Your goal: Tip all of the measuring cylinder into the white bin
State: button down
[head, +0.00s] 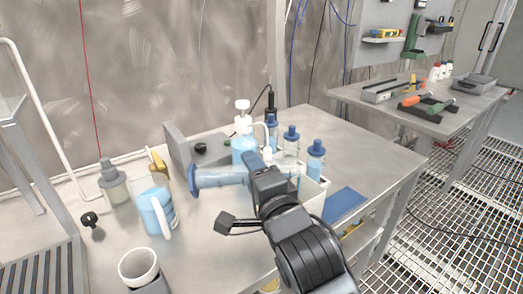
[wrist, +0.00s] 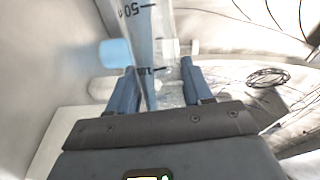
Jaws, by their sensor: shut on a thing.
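The measuring cylinder (head: 220,177) is clear and pale blue with a blue foot at its left end. It lies nearly level above the bench in the head view. My gripper (head: 262,178) is shut around its body. In the wrist view the graduated wall of the cylinder (wrist: 152,45) stands between my two blue-grey fingers (wrist: 155,88). The white bin (head: 313,197) is an open box on the bench, right of and below my gripper and partly hidden by my arm. The mouth end of the cylinder is largely hidden behind my gripper. I cannot tell how much liquid is inside.
A jug of blue liquid (head: 157,212) and a white cup (head: 138,266) stand at left. A pump bottle (head: 244,140) and blue-capped bottles (head: 316,158) stand close behind my gripper and the bin. A blue pad (head: 344,204) lies right.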

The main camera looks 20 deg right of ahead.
jog(key=shift+d+r+m+b, duration=0.1)
jog(key=shift+r+m+b, duration=0.1)
jog(key=shift+m+b, duration=0.35)
jog(key=shift+d+r+m+t, duration=0.15)
jog(key=shift+r+m+t, duration=0.25)
jog(key=shift+m, duration=0.25)
jog(key=shift+s+d+r+m, duration=0.1)
jog(key=shift+r+m, duration=0.1)
jog(key=shift+m, duration=0.1)
dwell(1.1)
jog(key=shift+a+f+n+p, duration=0.25)
jog(key=shift+n+p, duration=0.3)
jog(key=shift+n, duration=0.25)
jog(key=shift+a+f+n+g, duration=0.1)
jog(key=shift+f+n+g, duration=0.3)
jog(key=shift+f+n, duration=0.15)
jog(key=shift+r+p, duration=0.1)
jog(key=shift+p, duration=0.2)
